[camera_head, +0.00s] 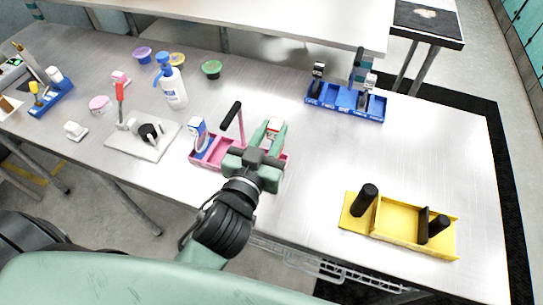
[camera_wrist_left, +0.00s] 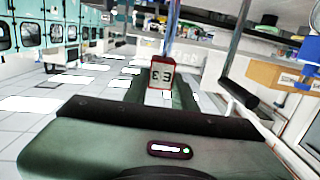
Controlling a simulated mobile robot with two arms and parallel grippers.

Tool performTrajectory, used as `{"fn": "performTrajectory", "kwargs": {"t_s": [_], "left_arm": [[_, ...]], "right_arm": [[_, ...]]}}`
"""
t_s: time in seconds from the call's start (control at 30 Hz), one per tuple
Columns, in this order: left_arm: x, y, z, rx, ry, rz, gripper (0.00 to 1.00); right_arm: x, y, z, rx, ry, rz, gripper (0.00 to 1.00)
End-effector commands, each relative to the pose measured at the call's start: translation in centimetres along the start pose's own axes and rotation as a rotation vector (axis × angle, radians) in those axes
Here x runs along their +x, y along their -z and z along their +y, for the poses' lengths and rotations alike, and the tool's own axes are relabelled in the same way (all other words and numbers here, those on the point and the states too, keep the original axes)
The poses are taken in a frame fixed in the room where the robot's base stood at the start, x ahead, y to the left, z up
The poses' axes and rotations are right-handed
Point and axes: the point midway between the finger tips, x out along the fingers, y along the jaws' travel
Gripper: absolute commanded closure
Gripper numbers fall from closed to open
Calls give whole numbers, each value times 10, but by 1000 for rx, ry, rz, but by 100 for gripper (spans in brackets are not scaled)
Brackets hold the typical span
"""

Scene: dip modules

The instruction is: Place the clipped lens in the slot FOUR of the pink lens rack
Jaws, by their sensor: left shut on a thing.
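The pink lens rack (camera_head: 206,161) lies near the front edge of the table, with a pink post and black handle rising from it. A blue and white clipped lens (camera_head: 198,130) stands in its left part. My left gripper (camera_head: 271,137) is over the right part of the rack, shut on a clipped lens (camera_head: 273,123) with a white face and red edge. In the left wrist view this lens (camera_wrist_left: 162,73) stands upright between the fingers and shows dark figures. My gripper hides the right slots, so I cannot tell whether the lens touches the rack. My right gripper is not in view.
A yellow rack (camera_head: 390,234) with black knobs is at the front right. A blue rack (camera_head: 345,101) holding lenses stands at the back. A white board (camera_head: 131,146) with a red-handled tool, and a white bottle (camera_head: 174,91), are to the left.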

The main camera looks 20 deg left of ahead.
Motion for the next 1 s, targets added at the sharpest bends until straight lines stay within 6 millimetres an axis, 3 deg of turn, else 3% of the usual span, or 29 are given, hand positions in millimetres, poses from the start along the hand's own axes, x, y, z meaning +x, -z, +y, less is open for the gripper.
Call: {"fn": "performTrajectory", "kwargs": {"t_s": [0.13,0.27,0.5,0.93,0.97,1.0], "left_arm": [[2,-21,0,-1,1,-1,100],[3,-30,0,-1,1,-1,100],[6,-64,0,0,0,0,100],[6,-72,0,-2,-1,1,100],[6,-70,0,-1,-1,1,68],[6,-70,0,-1,-1,1,57]], "right_arm": [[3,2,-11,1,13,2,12],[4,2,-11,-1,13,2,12],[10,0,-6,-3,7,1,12],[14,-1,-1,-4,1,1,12],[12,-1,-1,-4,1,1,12],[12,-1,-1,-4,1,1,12]]}}
